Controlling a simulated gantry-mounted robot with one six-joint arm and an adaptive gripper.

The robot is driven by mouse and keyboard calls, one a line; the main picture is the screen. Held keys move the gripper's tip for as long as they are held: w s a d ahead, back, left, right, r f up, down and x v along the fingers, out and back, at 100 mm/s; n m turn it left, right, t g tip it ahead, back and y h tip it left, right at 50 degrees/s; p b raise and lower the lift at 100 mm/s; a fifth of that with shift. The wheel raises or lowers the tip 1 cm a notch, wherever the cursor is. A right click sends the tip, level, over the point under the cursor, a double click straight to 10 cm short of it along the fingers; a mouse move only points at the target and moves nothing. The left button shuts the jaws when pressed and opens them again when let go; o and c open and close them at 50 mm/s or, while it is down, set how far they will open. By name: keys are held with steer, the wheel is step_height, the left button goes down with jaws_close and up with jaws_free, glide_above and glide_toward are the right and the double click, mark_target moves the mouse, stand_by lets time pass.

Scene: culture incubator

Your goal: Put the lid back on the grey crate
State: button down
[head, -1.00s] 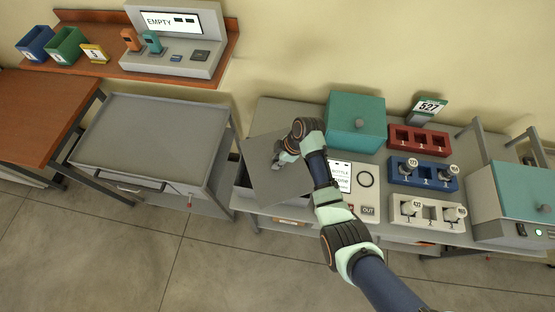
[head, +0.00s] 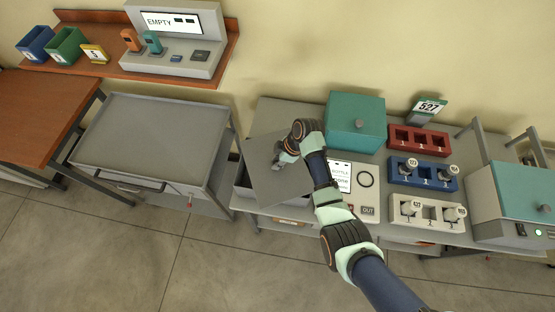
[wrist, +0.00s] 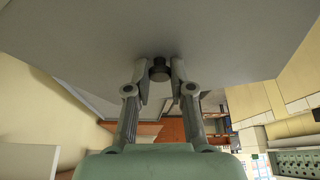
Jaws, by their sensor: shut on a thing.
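The lid is a flat grey plate (head: 262,180) with a dark knob (wrist: 159,70). My gripper (wrist: 159,76) is shut on this knob, one finger on each side; in the head view my gripper (head: 281,161) is partly hidden by my wrist. The lid is over the grey crate (head: 241,187) at the left end of the grey bench. Only the crate's left side shows; the lid hides the rest. The lid looks slightly turned against the crate. I cannot tell whether they touch.
Right of the lid are a teal-lidded box (head: 352,115), a panel with a screen and an OUT mark (head: 368,211), and red (head: 418,139), blue (head: 423,173) and white racks (head: 428,213). A grey cart (head: 150,135) stands left, its top empty.

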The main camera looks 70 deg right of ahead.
steer(key=shift+c, duration=2.3)
jaws_free()
steer(key=shift+r, duration=0.1)
steer(key=shift+r+p, duration=3.2)
steer(key=shift+r, duration=0.25)
jaws_close()
steer(key=shift+f, duration=0.15)
